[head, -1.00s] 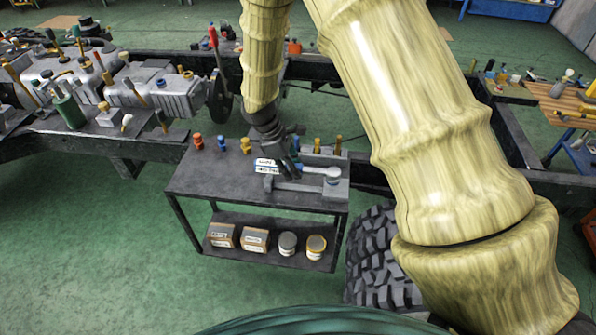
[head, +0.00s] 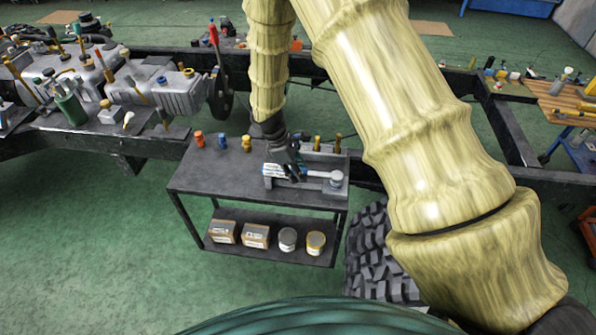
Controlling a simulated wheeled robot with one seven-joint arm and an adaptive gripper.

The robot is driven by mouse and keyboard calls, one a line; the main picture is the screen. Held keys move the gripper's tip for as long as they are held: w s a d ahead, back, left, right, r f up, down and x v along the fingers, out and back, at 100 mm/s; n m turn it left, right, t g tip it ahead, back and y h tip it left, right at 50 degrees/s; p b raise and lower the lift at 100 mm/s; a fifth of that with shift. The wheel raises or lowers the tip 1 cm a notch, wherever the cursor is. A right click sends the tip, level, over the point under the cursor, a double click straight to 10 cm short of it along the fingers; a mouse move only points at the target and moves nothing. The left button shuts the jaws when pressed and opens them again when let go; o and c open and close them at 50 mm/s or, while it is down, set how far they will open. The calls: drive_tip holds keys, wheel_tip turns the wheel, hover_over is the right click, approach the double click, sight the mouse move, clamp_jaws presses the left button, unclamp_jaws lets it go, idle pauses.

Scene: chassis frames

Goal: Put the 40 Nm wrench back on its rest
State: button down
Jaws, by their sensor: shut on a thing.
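My gripper (head: 289,164) is above the right part of the dark bench top, its fingers partly hidden by its own body. It is shut on the grey wrench (head: 316,173), which points right to a round head (head: 336,178). The wrench lies roughly level over the grey rest (head: 308,186) on the bench. A white label shows at its left end, too small to read. The wrench looks very close to the rest; I cannot tell whether it touches it.
The dark bench (head: 215,180) holds orange, blue and yellow fittings (head: 222,142) along its back. Boxes and tins stand on its lower shelf (head: 275,258). A chassis frame runs behind, and a tyre (head: 372,260) stands at right. The bench top's left front is clear.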

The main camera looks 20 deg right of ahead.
drive_tip(key=shift+f, duration=0.1)
drive_tip(key=c, duration=1.2)
unclamp_jaws()
drive_tip(key=b+v, duration=0.3)
drive_tip(key=v, duration=0.9)
